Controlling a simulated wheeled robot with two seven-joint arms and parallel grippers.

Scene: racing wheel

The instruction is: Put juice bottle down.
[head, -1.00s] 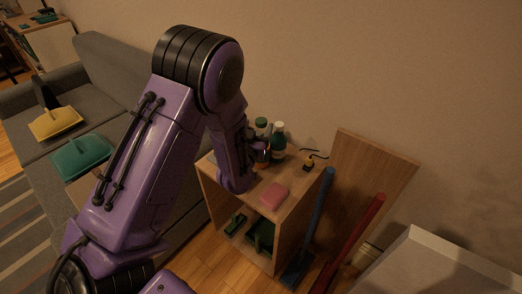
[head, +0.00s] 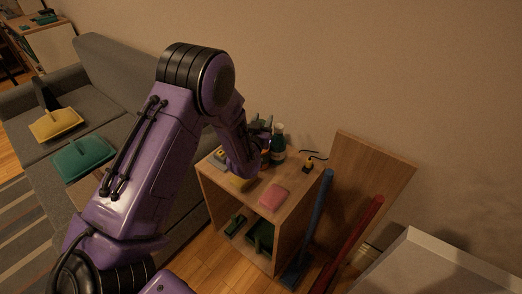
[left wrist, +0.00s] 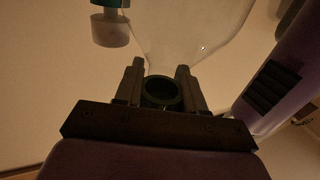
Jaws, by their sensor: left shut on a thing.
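My left gripper (head: 261,125) is at the tops of the bottles standing at the back of a small wooden cabinet (head: 302,183). In the left wrist view my left gripper (left wrist: 160,75) is shut around the dark green ring at the neck of a clear bottle (left wrist: 190,35), which I take to be the juice bottle. In the head view that bottle is mostly hidden behind my arm, and I cannot tell whether its base touches the cabinet top. A dark green bottle with a white cap (head: 278,145) stands just right of it. My right gripper is not in view.
The cabinet top also holds a pink sponge (head: 274,197), a yellowish item (head: 239,183) and a small black-and-yellow item (head: 308,164). A grey sofa (head: 120,92) is left.

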